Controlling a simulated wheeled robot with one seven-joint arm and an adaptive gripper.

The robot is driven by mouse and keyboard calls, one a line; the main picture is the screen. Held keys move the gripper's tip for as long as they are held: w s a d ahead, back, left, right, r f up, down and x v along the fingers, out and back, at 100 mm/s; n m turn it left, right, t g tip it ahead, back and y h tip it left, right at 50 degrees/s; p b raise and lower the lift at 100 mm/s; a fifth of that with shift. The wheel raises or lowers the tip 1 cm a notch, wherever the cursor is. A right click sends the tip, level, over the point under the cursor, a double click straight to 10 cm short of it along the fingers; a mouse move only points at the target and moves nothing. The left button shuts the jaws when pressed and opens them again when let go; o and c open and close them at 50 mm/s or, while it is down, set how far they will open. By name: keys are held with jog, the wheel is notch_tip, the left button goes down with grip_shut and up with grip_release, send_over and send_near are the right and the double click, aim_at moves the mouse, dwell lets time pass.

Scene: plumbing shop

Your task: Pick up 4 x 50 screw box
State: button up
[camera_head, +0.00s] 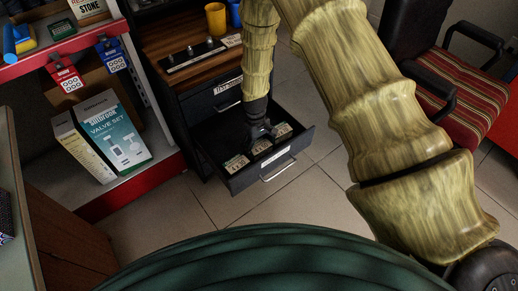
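An open dark drawer (304,147) sticks out of the black cabinet in the middle of the view. Several small boxes with pale labels lie in it: a left box (236,163), a middle box (262,147) and a right box (283,130). Their print is too small to read, so I cannot tell which is the 4 x 50 screw box. My gripper (261,137) points down into the drawer, at or just above the middle box. Its fingers are small and dark, and I cannot tell whether they touch or hold that box.
The closed drawer (212,98) above and the wooden cabinet top (172,38) stand close behind my arm. A yellow mug (215,18) is on the top. A red-edged shelf with a valve set box (120,135) is at left. A striped chair (455,80) is at right. The tiled floor (165,220) in front is clear.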

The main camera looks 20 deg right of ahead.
jog(key=c, duration=0.7)
jog(key=shift+r, duration=0.1)
